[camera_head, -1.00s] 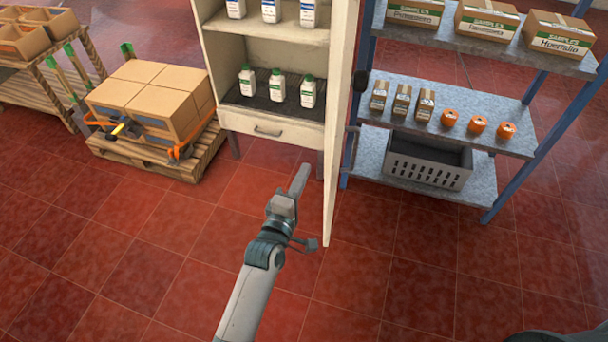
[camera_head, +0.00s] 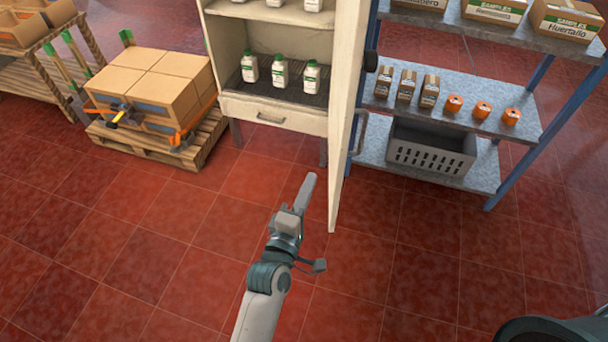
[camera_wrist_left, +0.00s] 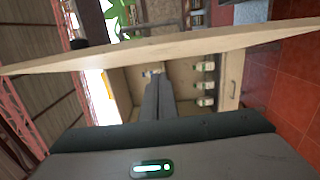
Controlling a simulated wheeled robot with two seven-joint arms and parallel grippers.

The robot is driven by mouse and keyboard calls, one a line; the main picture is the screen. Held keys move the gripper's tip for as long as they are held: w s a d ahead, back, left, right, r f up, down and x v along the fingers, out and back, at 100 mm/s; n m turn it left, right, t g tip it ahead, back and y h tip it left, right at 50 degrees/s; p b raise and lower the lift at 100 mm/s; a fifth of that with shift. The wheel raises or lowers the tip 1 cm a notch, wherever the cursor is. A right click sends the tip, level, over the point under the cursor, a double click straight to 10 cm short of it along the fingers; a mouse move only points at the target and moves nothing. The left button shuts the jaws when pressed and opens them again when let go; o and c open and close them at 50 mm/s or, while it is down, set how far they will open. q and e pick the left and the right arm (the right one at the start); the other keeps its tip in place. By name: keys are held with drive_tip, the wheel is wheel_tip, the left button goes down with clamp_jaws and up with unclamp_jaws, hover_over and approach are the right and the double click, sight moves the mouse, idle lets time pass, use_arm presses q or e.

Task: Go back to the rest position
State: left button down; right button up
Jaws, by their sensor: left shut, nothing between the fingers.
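My left gripper (camera_head: 306,190) is shut and empty, out over the red floor in front of the cabinet. Its fingers point up and slightly right in the head view, close to the left side of the open cabinet door (camera_head: 341,150). In the left wrist view the shut fingers (camera_wrist_left: 158,98) point toward the cabinet inside, and the door edge (camera_wrist_left: 160,47) crosses above them. My right gripper is not in view; a dark rounded shape shows at the bottom right corner of the head view.
The white cabinet (camera_head: 274,118) holds bottles with green caps (camera_head: 279,72). A blue shelf rack (camera_head: 465,118) with a grey crate (camera_head: 431,152) stands right of the door. A pallet (camera_head: 160,150) with cartons (camera_head: 155,85) stands left. The foreground floor is clear.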

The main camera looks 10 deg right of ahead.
use_arm(q)
drive_tip(key=shift+s+d, duration=0.1)
drive_tip(key=shift+s, duration=0.35)
idle(0.3)
drive_tip(key=s+a+f+m+g+y, duration=0.1)
drive_tip(key=s+a+f+m+g, duration=0.15)
drive_tip(key=f, duration=0.85)
drive_tip(key=s+a+f+m+g+y, duration=0.15)
drive_tip(key=s+a+f, duration=0.25)
drive_tip(key=f, duration=0.8)
drive_tip(key=s+a+f+m+g+y, duration=0.1)
drive_tip(key=s+a+f+m+g, duration=0.2)
drive_tip(key=f, duration=0.8)
drive_tip(key=s+a+f+m+g+y, duration=0.1)
drive_tip(key=s+a+f+m+g, duration=0.1)
drive_tip(key=s+a+f, duration=0.5)
drive_tip(key=s+a+f+m+g+y, duration=0.2)
drive_tip(key=s+a+f, duration=0.5)
drive_tip(key=s, duration=0.5)
drive_tip(key=s+a+f+m+g+y, duration=0.1)
drive_tip(key=s+a+f+m, duration=0.3)
drive_tip(key=s+a+f, duration=0.4)
drive_tip(key=shift+s+f+g, duration=0.25)
drive_tip(key=shift+s+g, duration=0.15)
drive_tip(key=shift+s, duration=0.7)
